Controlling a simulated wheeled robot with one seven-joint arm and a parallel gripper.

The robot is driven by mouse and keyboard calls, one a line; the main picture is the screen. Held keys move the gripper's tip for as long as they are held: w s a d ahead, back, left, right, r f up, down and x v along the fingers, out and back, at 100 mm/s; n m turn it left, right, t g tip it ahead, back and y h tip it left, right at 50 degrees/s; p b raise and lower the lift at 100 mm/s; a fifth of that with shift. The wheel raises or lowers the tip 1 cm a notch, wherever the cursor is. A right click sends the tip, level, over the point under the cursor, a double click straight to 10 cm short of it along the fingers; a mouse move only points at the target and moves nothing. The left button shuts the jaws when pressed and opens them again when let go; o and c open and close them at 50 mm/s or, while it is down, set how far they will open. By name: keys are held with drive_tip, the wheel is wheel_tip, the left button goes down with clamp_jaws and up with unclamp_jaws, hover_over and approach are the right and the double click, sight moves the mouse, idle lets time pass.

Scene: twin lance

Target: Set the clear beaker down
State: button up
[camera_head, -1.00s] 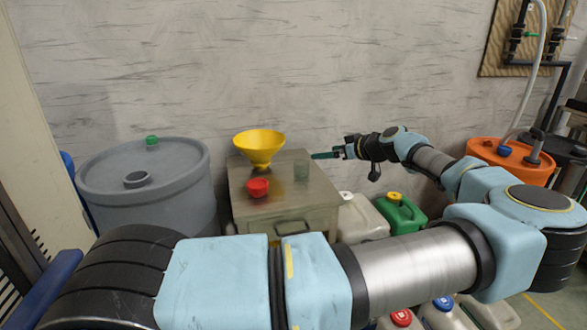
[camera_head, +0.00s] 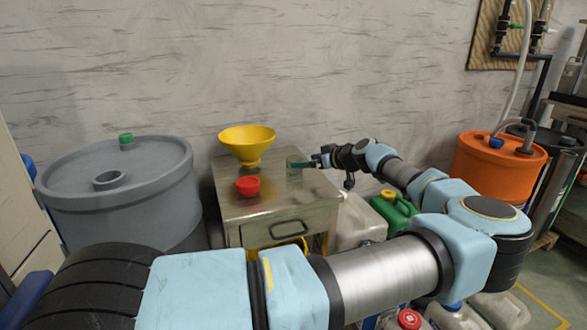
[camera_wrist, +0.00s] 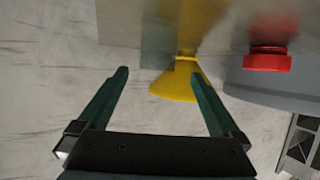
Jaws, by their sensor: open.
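The clear beaker (camera_head: 294,170) stands upright on the metal cabinet top (camera_head: 235,207), near its right edge. It shows faintly in the wrist view (camera_wrist: 158,48), where the picture is upside down. My gripper (camera_head: 303,163) reaches in from the right, its green fingers overlapping the beaker's upper part in the head view. In the wrist view my gripper (camera_wrist: 160,73) is open, with a finger on each side and the beaker in line with the gap near the tips. I cannot tell whether a finger touches it.
A yellow funnel (camera_head: 247,141) and a red cap-like piece (camera_head: 248,186) stand left of the beaker. A grey drum (camera_head: 120,195) is left of the cabinet, a green canister (camera_head: 394,211) and an orange drum (camera_head: 495,165) right. The wall is close behind.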

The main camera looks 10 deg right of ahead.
drive_tip(key=shift+d+p+x, duration=0.1)
drive_tip(key=shift+p+x, duration=0.45)
drive_tip(key=shift+x, duration=1.25)
drive_tip(key=shift+d+p+x, duration=0.15)
drive_tip(key=shift+p+x, duration=0.4)
drive_tip(key=shift+x, duration=1.2)
drive_tip(key=shift+w+f, duration=0.1)
drive_tip(key=shift+f, duration=0.05)
drive_tip(key=shift+c, duration=0.2)
drive_tip(key=c, duration=1.5)
